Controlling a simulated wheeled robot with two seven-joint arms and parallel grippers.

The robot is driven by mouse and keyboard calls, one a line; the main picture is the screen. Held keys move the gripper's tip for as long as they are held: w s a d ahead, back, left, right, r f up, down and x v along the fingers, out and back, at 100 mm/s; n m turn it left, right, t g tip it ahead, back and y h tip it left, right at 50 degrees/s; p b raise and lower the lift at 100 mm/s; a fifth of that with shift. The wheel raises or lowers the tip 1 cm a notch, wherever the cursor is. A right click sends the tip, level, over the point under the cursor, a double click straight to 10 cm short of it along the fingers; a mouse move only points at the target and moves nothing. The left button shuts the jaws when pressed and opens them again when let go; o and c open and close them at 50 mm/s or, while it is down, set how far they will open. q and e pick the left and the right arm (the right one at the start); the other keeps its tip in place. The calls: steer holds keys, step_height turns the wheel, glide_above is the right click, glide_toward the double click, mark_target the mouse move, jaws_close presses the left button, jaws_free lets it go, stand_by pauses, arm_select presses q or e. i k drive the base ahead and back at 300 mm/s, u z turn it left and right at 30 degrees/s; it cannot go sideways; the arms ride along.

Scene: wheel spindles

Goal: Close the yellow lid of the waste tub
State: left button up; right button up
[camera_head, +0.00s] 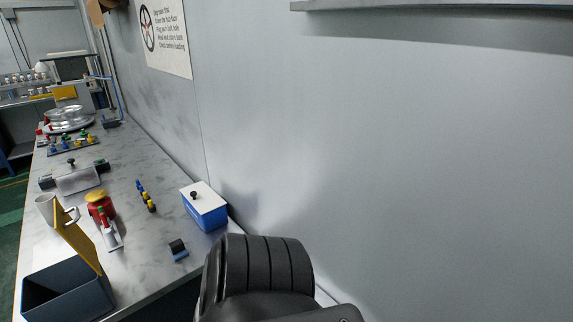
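The waste tub (98,298) is a dark grey-blue open box at the near left of the bench. Its yellow lid (78,244) stands up, tilted, along the tub's far side, with a pale handle (71,215) near its top. The tub's dark inside is visible, and I cannot make out anything in it. The tub's lower part is cut off by the bottom edge of the picture. Neither of my grippers shows. A dark ribbed part of my own arm fills the bottom middle, right of the tub and apart from it.
A red can with a yellow top (98,208), a white cup (44,207) and a white-and-red bottle (110,235) stand close behind the lid. A blue box with a white lid (207,213) is by the wall. A small black-and-blue block (178,250) lies on the bench (145,265), which is clear around it.

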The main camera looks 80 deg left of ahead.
mark_target(66, 226)
steer(key=u, duration=4)
